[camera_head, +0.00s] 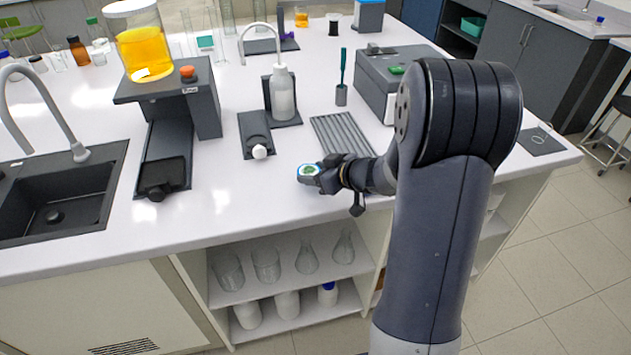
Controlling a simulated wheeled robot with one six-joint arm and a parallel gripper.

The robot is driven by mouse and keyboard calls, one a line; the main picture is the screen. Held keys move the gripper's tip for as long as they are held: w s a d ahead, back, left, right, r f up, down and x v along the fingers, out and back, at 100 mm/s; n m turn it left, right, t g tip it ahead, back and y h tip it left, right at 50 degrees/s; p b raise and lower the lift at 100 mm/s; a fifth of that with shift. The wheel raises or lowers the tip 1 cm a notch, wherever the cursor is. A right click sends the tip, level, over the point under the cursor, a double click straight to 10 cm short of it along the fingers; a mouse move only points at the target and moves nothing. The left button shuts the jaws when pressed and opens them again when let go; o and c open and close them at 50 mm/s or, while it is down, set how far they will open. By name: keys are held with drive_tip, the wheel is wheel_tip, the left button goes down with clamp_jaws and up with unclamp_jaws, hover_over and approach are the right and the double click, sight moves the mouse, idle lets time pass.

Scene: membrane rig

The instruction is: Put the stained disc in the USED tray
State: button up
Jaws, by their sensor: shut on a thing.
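My gripper (318,176) reaches left from my arm, low over the front part of the white bench. It is shut on a small round white disc with a green stain in its middle (306,170), which shows at the fingertips. The fingers hide part of the disc's edge. I cannot read a USED label anywhere. A flat dark plate with a thin clear ring on it (541,140) lies at the bench's right end; I cannot tell whether it is the USED tray.
A grey ribbed rack (342,137) lies just behind my gripper. A dark holder with a white knob (256,136) stands behind left. The dark rig with an orange jar (180,115) and a sink (62,185) are farther left. A grey box (385,80) stands behind. Bench in front is clear.

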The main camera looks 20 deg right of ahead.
wheel_tip(320, 180, down, 3)
drive_tip(key=shift+f, duration=0.15)
drive_tip(key=shift+f+b, duration=0.2)
drive_tip(key=shift+b, duration=0.1)
drive_tip(key=o, duration=0.9)
drive_tip(key=shift+r, duration=0.1)
drive_tip(key=shift+o, duration=0.2)
drive_tip(key=shift+r, duration=0.1)
